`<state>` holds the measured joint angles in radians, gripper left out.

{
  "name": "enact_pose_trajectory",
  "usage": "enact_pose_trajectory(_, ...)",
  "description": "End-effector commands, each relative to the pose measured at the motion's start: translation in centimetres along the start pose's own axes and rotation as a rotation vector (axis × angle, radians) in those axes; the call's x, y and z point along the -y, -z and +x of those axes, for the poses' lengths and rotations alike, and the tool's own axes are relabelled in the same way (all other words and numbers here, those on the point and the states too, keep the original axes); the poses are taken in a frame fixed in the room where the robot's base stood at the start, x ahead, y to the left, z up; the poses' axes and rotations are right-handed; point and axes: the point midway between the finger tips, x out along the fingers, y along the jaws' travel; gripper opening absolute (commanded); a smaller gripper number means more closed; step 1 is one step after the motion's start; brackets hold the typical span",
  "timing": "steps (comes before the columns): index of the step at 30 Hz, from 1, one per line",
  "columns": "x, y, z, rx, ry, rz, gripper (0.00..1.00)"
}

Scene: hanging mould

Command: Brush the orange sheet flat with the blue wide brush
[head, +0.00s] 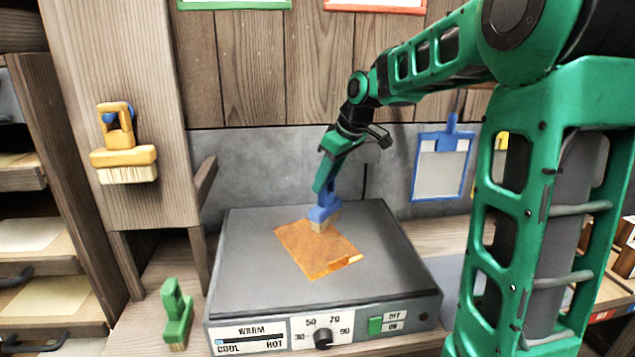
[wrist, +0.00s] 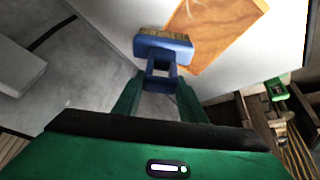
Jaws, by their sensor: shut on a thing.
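The orange sheet (head: 306,244) lies on the grey top of the hot plate (head: 252,270), with its near right edge looking curled or folded. The blue wide brush (head: 326,206) is upright in my gripper (head: 330,178), its bristles at the sheet's far right edge. Whether the bristles touch the sheet is hard to tell. In the wrist view my gripper (wrist: 160,95) is shut on the handle of the blue brush (wrist: 163,46), and the orange sheet (wrist: 222,32) is just beyond the bristles.
A yellow brush (head: 124,158) hangs on the wooden post at left. A green brush (head: 176,315) stands on the bench left of the plate. A blue-framed board (head: 440,165) hangs behind at right.

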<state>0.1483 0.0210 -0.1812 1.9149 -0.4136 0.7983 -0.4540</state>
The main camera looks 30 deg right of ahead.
Motion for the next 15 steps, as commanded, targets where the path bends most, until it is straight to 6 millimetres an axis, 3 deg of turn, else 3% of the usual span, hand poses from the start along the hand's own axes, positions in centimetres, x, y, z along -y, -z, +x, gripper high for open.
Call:
enact_pose_trajectory(7, -0.9, -0.4, -0.1, 0.000, 0.000, 0.001, 0.20)
enact_pose_trajectory(15, 0.3, 0.2, 0.0, -0.002, 0.001, -0.003, 0.20)
